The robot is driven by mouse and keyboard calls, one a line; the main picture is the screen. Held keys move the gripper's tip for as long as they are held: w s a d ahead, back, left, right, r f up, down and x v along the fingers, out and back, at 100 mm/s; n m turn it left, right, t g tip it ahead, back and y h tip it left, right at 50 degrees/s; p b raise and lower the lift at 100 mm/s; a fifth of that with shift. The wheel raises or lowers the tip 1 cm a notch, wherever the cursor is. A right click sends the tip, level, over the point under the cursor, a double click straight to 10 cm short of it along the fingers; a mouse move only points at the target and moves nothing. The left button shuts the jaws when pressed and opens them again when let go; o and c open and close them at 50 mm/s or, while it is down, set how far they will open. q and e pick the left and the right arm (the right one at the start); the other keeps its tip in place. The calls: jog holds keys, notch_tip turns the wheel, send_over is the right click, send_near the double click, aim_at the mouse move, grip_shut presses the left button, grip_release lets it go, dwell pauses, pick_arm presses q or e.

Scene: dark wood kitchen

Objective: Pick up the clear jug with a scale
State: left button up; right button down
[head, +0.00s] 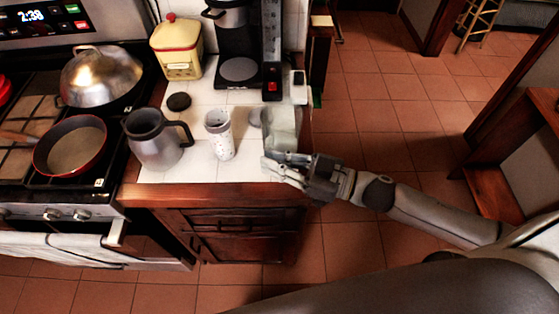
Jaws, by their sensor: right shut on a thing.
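The clear jug (285,130) is a pale, see-through vessel near the right end of the white tiled counter (196,175). Any scale marks on it are too small to make out. My right gripper (286,163) reaches in from the right and is shut on the near, lower part of the jug. The fingers hide that part, and I cannot tell whether the jug touches the counter. My left gripper is not in view.
A speckled white cup (219,138) and a grey jug with a black handle (155,140) stand left of the clear jug. A coffee maker (238,45) and a yellow canister (177,50) stand behind. Open tiled floor (385,110) lies to the right.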

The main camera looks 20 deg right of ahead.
jog(key=s+a+r+b, duration=0.1)
jog(key=s+a+r, duration=0.4)
jog(key=s+a, duration=0.15)
jog(key=w+a+f+b, duration=0.1)
jog(key=w+a+f, duration=0.1)
jog(key=a+f, duration=0.3)
jog(key=w+a+f+b, duration=0.2)
jog(key=a+f, duration=0.3)
jog(key=a, duration=0.6)
jog(key=shift+w+f, duration=0.35)
jog(key=shift+w, duration=0.25)
jog(key=shift+r, duration=0.1)
jog(key=w+d+r+m+p, duration=0.2)
jog(key=w+r+m+p, duration=0.1)
jog(key=r+m, duration=0.3)
jog(key=w+d+r+m+p, duration=0.3)
jog(key=r+m, duration=0.3)
jog(key=r, duration=0.3)
jog(key=shift+w+d+r, duration=0.15)
jog(key=shift+w+r, duration=0.15)
jog(key=shift+w, duration=0.3)
jog(key=shift+w+d+r+m+p, duration=0.25)
jog(key=shift+w+r+m+p, duration=0.15)
jog(key=shift+m, duration=0.3)
dwell(1.2)
